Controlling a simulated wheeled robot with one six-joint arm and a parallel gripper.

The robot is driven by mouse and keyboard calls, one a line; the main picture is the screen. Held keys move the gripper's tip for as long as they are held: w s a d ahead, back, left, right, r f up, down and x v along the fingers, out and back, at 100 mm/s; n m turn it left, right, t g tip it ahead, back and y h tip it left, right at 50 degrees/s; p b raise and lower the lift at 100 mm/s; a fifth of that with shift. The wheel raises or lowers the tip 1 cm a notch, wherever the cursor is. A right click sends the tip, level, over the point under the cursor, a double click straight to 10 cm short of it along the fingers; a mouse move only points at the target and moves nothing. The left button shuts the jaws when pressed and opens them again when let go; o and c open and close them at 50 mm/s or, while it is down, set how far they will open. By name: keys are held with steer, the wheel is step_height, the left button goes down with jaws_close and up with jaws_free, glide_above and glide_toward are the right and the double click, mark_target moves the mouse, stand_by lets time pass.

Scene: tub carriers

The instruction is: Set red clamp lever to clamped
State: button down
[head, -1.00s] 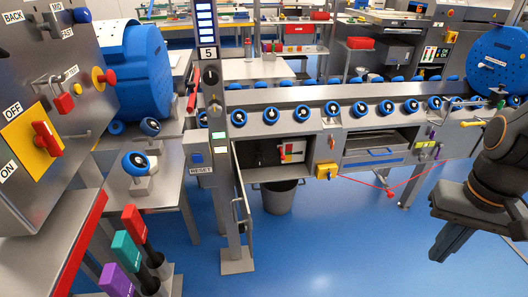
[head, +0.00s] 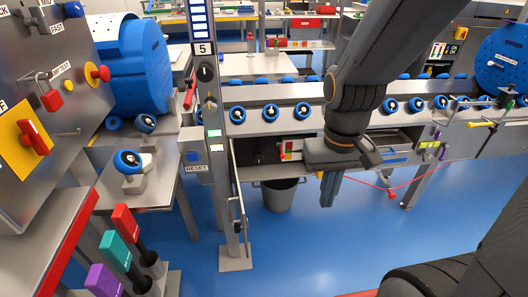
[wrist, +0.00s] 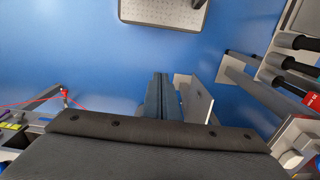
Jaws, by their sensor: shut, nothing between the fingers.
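A red-handled lever (head: 126,222) stands at the lower left of the head view. It tilts to the left on a black shaft, beside a teal lever (head: 115,250) and a purple lever (head: 102,281). Part of the red handle also shows at the right edge of the wrist view (wrist: 312,99). My gripper (head: 329,203) is shut and empty, pointing down in front of the conveyor, well to the right of the levers. Its two fingers (wrist: 162,92) lie together in the wrist view. The levers' base is partly cut off by the frame.
A grey post (head: 234,255) with an open cabinet door (head: 239,205) stands between my gripper and the levers. A bin (head: 279,195) is under the conveyor. A panel with a red-and-yellow switch (head: 34,138) is at left. The blue floor in front is clear.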

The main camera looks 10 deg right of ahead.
steer(key=w+f+t+b, duration=0.5)
steer(key=w+f+b, duration=0.1)
steer(key=w, duration=0.6)
steer(key=w+a+f+n+t+b, duration=0.1)
steer(key=w+f+t+b, duration=0.5)
steer(key=w, duration=0.6)
steer(key=w+f+t+b, duration=0.5)
steer(key=w+f, duration=0.3)
steer(key=w, duration=0.5)
steer(key=shift+a+f+n+t+h+b, duration=0.3)
steer(key=shift+n+h+b, duration=0.1)
steer(key=shift+b, duration=0.15)
steer(key=shift+w, duration=0.15)
steer(key=b, duration=0.1)
glide_above(282, 155)
steer(key=a, duration=0.1)
steer(key=f, duration=0.4)
steer(key=shift+d+f+b, duration=0.1)
steer(key=shift+d+b, duration=0.2)
steer(key=shift+b, duration=0.1)
steer(key=shift+d+f, duration=0.1)
steer(key=shift+f, duration=0.35)
